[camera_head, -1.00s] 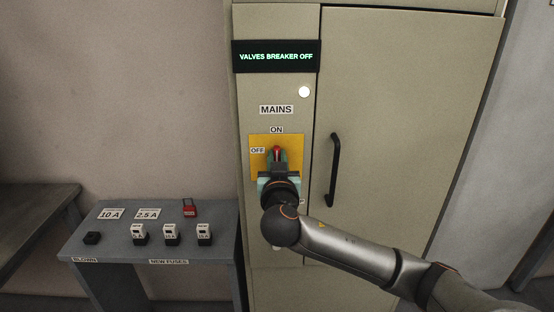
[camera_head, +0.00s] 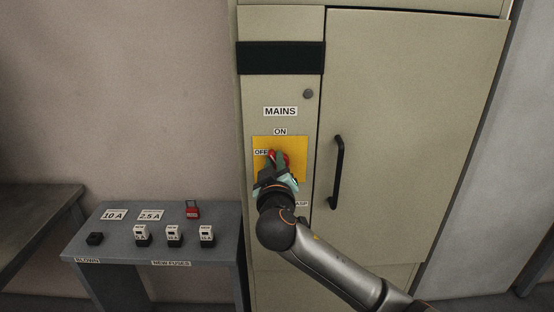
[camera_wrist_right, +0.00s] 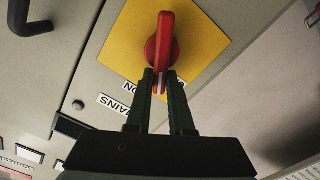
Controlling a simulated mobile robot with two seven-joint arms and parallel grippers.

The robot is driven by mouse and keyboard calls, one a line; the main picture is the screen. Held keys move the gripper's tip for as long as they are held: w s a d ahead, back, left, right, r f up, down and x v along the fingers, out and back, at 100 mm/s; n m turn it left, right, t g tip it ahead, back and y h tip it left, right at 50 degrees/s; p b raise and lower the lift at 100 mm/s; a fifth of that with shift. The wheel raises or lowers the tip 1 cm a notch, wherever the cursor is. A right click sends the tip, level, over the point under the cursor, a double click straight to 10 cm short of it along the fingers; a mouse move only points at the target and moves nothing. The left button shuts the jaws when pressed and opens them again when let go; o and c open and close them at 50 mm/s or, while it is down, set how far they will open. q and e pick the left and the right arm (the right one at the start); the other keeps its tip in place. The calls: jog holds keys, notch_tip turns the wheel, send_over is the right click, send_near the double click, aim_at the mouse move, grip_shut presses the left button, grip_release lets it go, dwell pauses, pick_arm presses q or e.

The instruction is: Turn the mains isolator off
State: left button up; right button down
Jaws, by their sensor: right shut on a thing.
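The mains isolator has a red rotary handle (camera_head: 284,157) on a yellow plate (camera_head: 297,170), with ON marked above and OFF at the left. My right gripper (camera_head: 274,163) is shut on the handle and tilted, with the handle turned toward the OFF side. In the right wrist view the red handle (camera_wrist_right: 165,38) has its lower end between the two fingers (camera_wrist_right: 162,84), which partly hide the OFF label. My left gripper is in neither view.
The cabinet's display (camera_head: 281,58) is dark and its round lamp (camera_head: 308,94) is unlit. A black door handle (camera_head: 337,172) stands right of the isolator. A grey bench (camera_head: 110,240) at the left holds several fuses and a red padlock (camera_head: 192,209).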

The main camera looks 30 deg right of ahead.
jog(key=f+n, duration=0.1)
jog(key=n, duration=0.6)
jog(key=f+n, duration=0.1)
jog(key=n, duration=0.3)
jog(key=shift+w+a+f, duration=0.3)
jog(key=shift+a+f, duration=0.05)
jog(key=shift+n, duration=0.3)
jog(key=c, duration=0.9)
grip_release()
jog(key=shift+s+d+r, duration=0.1)
jog(key=shift+r, duration=0.05)
jog(key=shift+o, duration=0.5)
jog(key=shift+r, duration=0.15)
